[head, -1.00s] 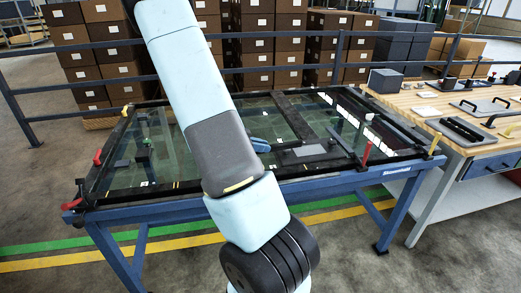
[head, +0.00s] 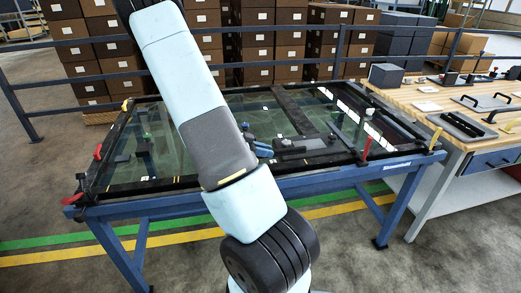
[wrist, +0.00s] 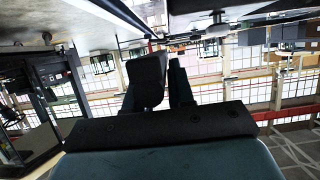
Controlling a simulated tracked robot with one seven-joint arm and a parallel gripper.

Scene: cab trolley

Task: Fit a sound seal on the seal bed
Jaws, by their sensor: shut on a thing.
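A seal bed cannot be told for sure. A dark plate with small dark blocks (head: 308,146) lies on the glass-topped frame (head: 130,188) in the head view. A blue piece (head: 263,151) shows beside it, just right of my arm; I cannot tell what it is. My gripper (wrist: 167,82) shows in the wrist view as two dark fingers close together. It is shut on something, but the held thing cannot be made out. In the head view my arm crosses the frame and hides part of it. No seal can be clearly identified.
A wooden workbench (head: 424,91) at right carries a black slotted tray (head: 462,126), a grey plate with handles (head: 487,103) and a dark box (head: 386,76). Red levers (head: 97,152) and yellow ones stand at the frame's edges. A railing and stacked boxes (head: 255,60) stand behind.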

